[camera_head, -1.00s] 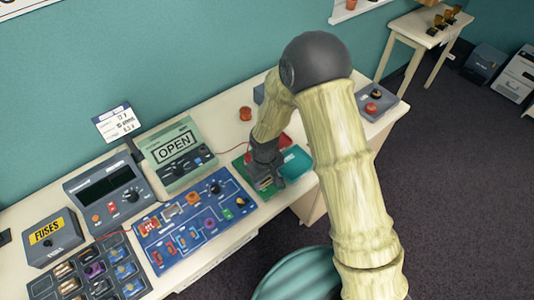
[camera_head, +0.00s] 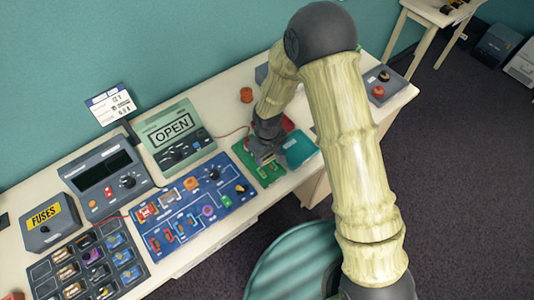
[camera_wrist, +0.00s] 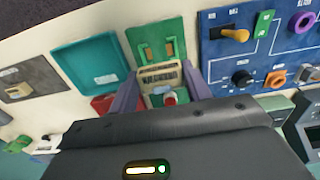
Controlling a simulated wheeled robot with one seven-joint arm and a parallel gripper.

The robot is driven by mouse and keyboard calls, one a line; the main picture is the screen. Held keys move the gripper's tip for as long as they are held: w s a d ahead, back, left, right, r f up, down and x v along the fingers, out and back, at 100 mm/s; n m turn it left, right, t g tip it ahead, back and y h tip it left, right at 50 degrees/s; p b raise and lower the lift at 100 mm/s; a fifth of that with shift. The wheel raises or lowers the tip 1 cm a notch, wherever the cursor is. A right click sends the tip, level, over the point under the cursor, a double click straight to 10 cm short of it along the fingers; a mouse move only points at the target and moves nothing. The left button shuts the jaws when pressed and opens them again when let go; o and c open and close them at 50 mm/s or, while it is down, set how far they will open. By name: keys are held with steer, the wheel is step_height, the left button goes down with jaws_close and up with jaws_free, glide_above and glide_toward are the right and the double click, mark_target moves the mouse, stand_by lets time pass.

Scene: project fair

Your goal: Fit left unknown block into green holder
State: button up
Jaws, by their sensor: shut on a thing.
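My gripper (camera_head: 262,156) is low over the back part of the green holder (camera_head: 268,175), beside the teal tray. In the wrist view, its two purple-grey fingers are shut on a beige block (camera_wrist: 159,73) with a dark ribbed strip; a small red part shows just below it. The green holder (camera_wrist: 153,28) lies right beyond the block and has two yellowish upright slots. The block overlaps the holder's near part in this view. I cannot tell whether it touches the holder. The arm hides the block in the head view.
A teal tray (camera_head: 301,148) is close on the right of the holder, with a red tray (camera_wrist: 103,103) behind it. A blue panel (camera_head: 192,208) with knobs and coloured parts is close on the left. The OPEN device (camera_head: 174,133) stands behind. The table's front edge is near.

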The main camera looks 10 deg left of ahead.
steer(key=shift+w+f+b, duration=0.15)
steer(key=shift+f+b, duration=0.95)
steer(key=shift+f, duration=0.75)
steer(key=shift+f+b, duration=1)
steer(key=shift+f, duration=0.3)
steer(key=shift+f+b, duration=0.4)
steer(key=shift+b, duration=0.15)
stand_by(0.3)
steer(key=o, duration=1.5)
steer(key=shift+d, duration=0.1)
steer(key=shift+o, duration=0.2)
steer(key=shift+r, duration=0.1)
steer(key=shift+r+p, duration=2.8)
steer(key=shift+r, duration=1.15)
